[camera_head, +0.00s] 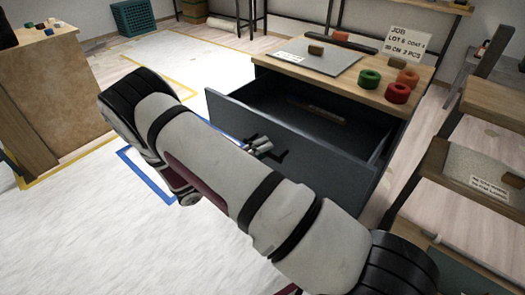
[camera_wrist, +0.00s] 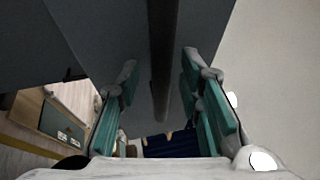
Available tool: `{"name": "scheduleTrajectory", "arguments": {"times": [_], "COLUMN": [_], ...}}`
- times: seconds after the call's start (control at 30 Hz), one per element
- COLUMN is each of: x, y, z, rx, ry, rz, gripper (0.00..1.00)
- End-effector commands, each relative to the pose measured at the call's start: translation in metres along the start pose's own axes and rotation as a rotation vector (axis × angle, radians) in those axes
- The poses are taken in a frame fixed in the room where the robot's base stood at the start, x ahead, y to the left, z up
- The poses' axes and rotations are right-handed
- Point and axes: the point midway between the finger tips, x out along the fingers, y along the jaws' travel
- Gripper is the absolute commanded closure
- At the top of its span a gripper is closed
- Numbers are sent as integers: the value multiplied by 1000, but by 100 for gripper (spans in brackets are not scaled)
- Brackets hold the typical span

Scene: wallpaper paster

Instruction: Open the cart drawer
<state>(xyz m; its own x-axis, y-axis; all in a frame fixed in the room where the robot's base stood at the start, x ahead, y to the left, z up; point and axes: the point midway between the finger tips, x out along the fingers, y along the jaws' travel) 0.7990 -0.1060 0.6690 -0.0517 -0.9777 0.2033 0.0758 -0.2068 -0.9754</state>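The cart drawer (camera_head: 318,152) is dark grey and stands pulled well out of the wood-topped cart (camera_head: 395,97). Its inside shows, with a thin brownish strip (camera_head: 318,112) in it. My gripper (camera_head: 262,147) is at the drawer's front face, partly hidden behind my arm. In the wrist view a dark bar handle (camera_wrist: 163,85) runs between the two teal-padded fingers of my gripper (camera_wrist: 160,64). The fingers are apart, with gaps to the bar on both sides. The drawer front (camera_wrist: 95,35) fills the upper part of that view.
Green, red and orange rolls (camera_head: 397,92), a grey board (camera_head: 315,62) and a job sign (camera_head: 405,42) are on the cart top. A wooden bench (camera_head: 50,90) stands at left. Shelving (camera_head: 485,165) stands close at right. The pale floor (camera_head: 80,240) in front is clear.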

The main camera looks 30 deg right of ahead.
Motion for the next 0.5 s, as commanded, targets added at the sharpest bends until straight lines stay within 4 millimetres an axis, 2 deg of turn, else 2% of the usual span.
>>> {"name": "scheduleTrajectory", "arguments": {"times": [0.17,0.27,0.5], "x": [-3,-13,-59], "y": [0,0,1], "z": [0,1,0], "rx": [0,1,1], "ry": [-1,-2,-4], "rz": [0,0,1], "gripper": [67,67,67]}}
